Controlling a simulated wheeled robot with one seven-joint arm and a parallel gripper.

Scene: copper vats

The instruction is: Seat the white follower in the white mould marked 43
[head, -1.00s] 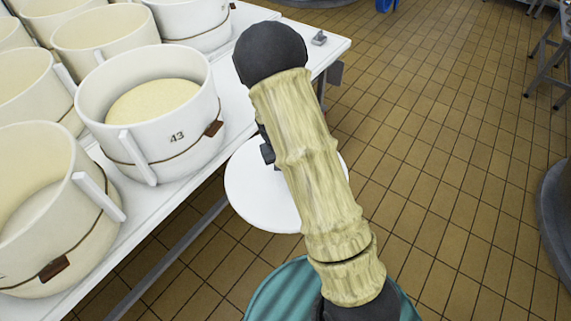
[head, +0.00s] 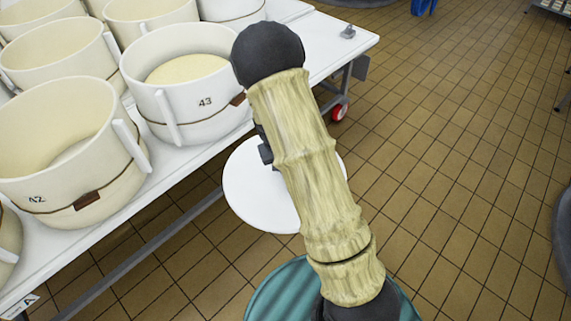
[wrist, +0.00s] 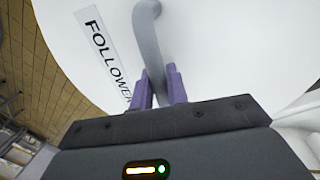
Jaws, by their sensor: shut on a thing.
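The white follower (head: 252,193) is a flat white disc, partly hidden behind my arm in the head view. In the wrist view the follower (wrist: 225,50) fills most of the picture, with a label reading FOLLOWER and a grey bent handle (wrist: 149,40). My gripper (wrist: 160,88) has its purple fingers shut on that handle. The follower hangs beside the table, over the floor, apart from the mould. The white mould marked 43 (head: 178,108) stands upright on the table, up and left of the follower, with pale yellow curd (head: 188,68) inside below its rim.
A mould marked 42 (head: 72,160) stands left of mould 43, and several more moulds stand behind. The white table (head: 150,195) has its edge between mould 43 and the follower. Tiled floor (head: 450,150) to the right is clear.

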